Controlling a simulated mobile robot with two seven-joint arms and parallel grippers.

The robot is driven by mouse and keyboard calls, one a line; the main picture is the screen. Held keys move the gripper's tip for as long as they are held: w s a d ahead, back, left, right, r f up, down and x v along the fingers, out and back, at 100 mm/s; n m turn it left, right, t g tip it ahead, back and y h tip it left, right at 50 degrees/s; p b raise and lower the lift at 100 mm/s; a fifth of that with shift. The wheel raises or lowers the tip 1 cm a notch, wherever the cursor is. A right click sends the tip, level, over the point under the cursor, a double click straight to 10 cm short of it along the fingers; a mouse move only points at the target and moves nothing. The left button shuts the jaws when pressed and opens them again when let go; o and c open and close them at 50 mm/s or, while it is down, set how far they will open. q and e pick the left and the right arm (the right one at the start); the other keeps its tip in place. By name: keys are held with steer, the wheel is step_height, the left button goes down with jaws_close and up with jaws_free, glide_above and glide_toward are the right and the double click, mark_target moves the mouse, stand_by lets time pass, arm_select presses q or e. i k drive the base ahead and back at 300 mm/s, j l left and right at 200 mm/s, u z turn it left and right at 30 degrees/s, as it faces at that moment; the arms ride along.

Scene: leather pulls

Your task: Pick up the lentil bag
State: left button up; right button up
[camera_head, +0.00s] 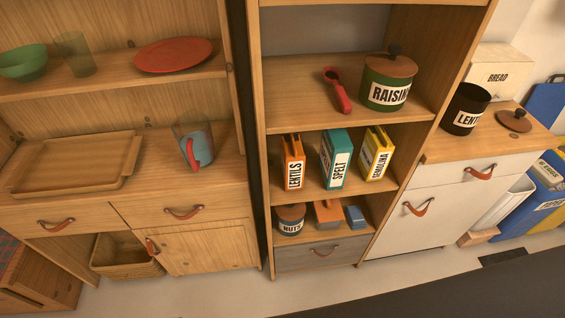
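The lentil bag (292,163) is an orange packet with a white label reading "LENTILS". It stands upright on the middle shelf of the open shelf unit, at the left end of a row of bags. To its right stand a teal spelt bag (335,158) and a yellow semolina bag (376,154), with gaps between them. The front of the lentil bag is unobstructed. Neither of my grippers shows in the head view.
Above is a shelf (300,112) with a raisin pot (388,82) and a red scoop (338,92). Below stand a nuts jar (290,219) and small boxes. A black canister (465,110) labelled "LENT…" stands on the right cabinet. The floor (330,283) in front is clear.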

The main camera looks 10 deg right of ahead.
mark_target(293, 157)
steer(key=i+j, duration=0.15)
steer(key=j, duration=0.3)
steer(key=i+j+z, duration=0.15)
steer(key=j, duration=0.8)
steer(key=i+z, duration=0.05)
